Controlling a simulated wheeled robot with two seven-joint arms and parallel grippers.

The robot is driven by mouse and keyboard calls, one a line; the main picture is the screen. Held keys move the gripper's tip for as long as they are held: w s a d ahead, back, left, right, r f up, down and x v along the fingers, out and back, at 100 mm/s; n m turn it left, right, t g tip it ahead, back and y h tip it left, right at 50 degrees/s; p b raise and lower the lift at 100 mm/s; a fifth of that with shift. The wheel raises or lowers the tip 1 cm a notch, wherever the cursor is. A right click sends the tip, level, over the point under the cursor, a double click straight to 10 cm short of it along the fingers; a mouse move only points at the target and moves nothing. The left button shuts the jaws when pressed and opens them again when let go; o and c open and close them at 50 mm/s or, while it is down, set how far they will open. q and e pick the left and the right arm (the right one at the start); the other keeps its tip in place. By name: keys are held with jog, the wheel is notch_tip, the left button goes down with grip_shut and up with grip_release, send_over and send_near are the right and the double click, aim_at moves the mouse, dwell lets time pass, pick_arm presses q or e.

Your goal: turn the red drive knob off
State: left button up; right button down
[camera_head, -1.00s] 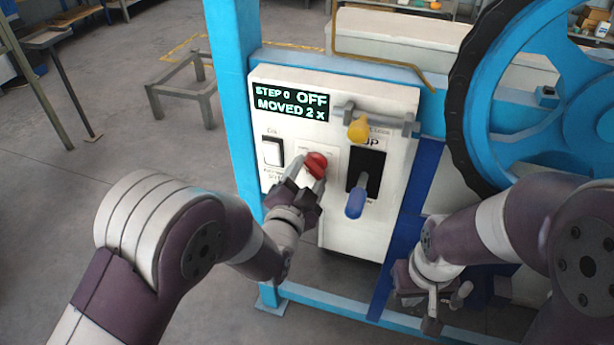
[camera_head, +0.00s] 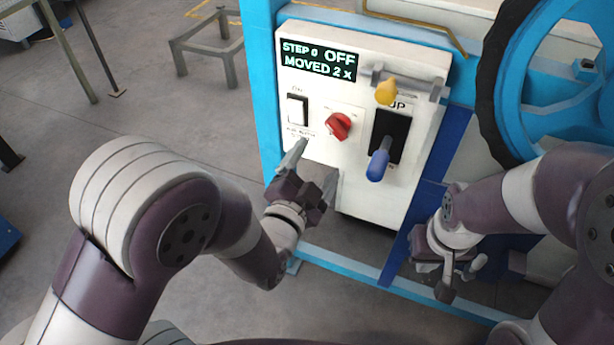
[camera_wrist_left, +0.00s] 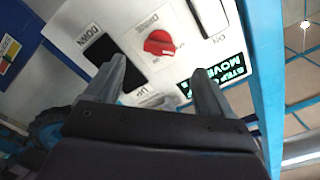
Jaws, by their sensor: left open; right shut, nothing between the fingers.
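The red drive knob (camera_head: 338,126) is on the white control panel, between the white rocker switch and the dark lever slot. It also shows in the left wrist view (camera_wrist_left: 159,43), ahead of the fingers, under the printed word DRIVE. My left gripper (camera_head: 312,163) is open and empty, just below the knob and apart from it. Its two fingers also show in the left wrist view (camera_wrist_left: 158,85). The display (camera_head: 319,62) reads STEP 0, OFF, MOVED 2 x. My right gripper (camera_head: 447,279) is shut and empty, low to the right of the panel.
A blue-handled lever (camera_head: 378,165) sits in its slot right of the knob, with a yellow-tipped handle (camera_head: 387,91) above it. A white rocker switch (camera_head: 298,110) is left of the knob. A large blue wheel (camera_head: 525,80) with a dark rim stands at right.

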pick_arm(q)
jog(key=v, duration=0.4)
jog(key=shift+s+a, duration=0.1)
jog(key=shift+s, duration=0.1)
jog(key=s+a+f+n+g+y, duration=0.1)
jog(key=s+f+n+g+y, duration=0.15)
jog(key=f+g, duration=0.3)
jog(key=s+a+f+n+g+y, duration=0.1)
jog(key=s+f+n+g, duration=0.2)
jog(key=f+g, duration=0.3)
jog(key=s+a+r+n+g+y, duration=0.1)
jog(key=s+a+n+g+y, duration=0.1)
jog(key=s+a+n+g, duration=0.45)
jog(key=w+a+r+t+p, duration=0.1)
jog(key=a+r+p, duration=0.1)
jog(key=r+p, duration=0.5)
jog(key=w+a+r+t+p, duration=0.1)
jog(key=w+a+r+p, duration=0.1)
jog(key=r+p, duration=0.5)
jog(key=shift+w+a+r, duration=0.3)
jog(key=shift+a+r, duration=0.45)
jog(key=shift+r, duration=0.05)
